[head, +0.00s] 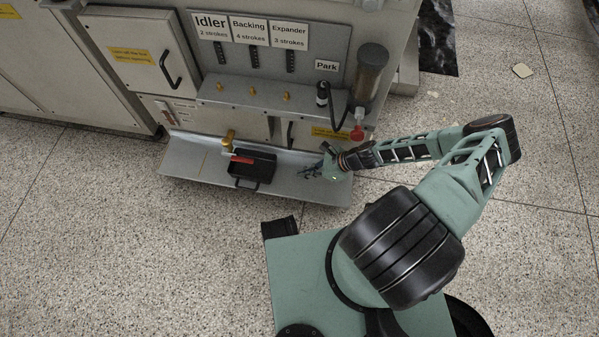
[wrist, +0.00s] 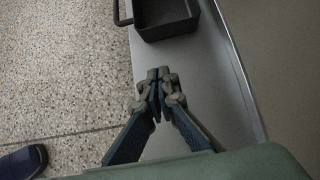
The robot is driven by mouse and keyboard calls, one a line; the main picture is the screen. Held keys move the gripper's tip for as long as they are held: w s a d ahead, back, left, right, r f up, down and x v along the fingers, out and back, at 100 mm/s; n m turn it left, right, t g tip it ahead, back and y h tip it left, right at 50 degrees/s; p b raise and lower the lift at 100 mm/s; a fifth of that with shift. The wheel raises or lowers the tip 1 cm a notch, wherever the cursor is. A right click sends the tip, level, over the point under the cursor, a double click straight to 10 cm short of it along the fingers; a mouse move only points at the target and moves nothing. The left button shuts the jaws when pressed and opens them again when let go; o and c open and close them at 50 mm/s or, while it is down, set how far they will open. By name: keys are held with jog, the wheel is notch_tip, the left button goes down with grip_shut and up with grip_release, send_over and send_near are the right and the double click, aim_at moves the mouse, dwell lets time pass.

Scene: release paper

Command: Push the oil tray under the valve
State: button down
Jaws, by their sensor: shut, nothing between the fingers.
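The oil tray (head: 262,164) is a black open box with a handle at its front. It sits on the metal shelf (head: 190,165) at the foot of the machine. The valve (head: 228,139) is a brass fitting with a red handle (head: 242,159), at the tray's left end. The red handle overlaps the tray's left part in the head view. My gripper (head: 304,173) is low over the shelf, to the right of the tray and apart from it. In the wrist view my gripper (wrist: 158,72) is shut and empty, with the tray (wrist: 165,32) ahead of its fingertips.
The machine's cabinet front and a ledge (head: 270,103) with brass knobs rise behind the shelf. A grey cylinder (head: 369,72) with a hose and red part (head: 357,132) stands at the right. The speckled floor (head: 130,210) in front is open.

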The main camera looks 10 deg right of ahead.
jog(key=b+x, duration=0.2)
jog(key=x, duration=0.5)
jog(key=shift+a+f+b, duration=0.2)
jog(key=shift+f+b, duration=0.15)
jog(key=shift+f, duration=0.05)
jog(key=shift+w+a+r, duration=0.1)
jog(key=shift+w+a, duration=0.1)
jog(key=shift+a, duration=0.35)
jog(key=shift+w+a+r, duration=0.1)
jog(key=shift+w+a, duration=0.15)
jog(key=shift+a, duration=0.35)
jog(key=shift+w+a+r, duration=0.15)
jog(key=shift+w+a, duration=0.05)
jog(key=shift+a, duration=0.4)
jog(key=shift+w+a, duration=0.1)
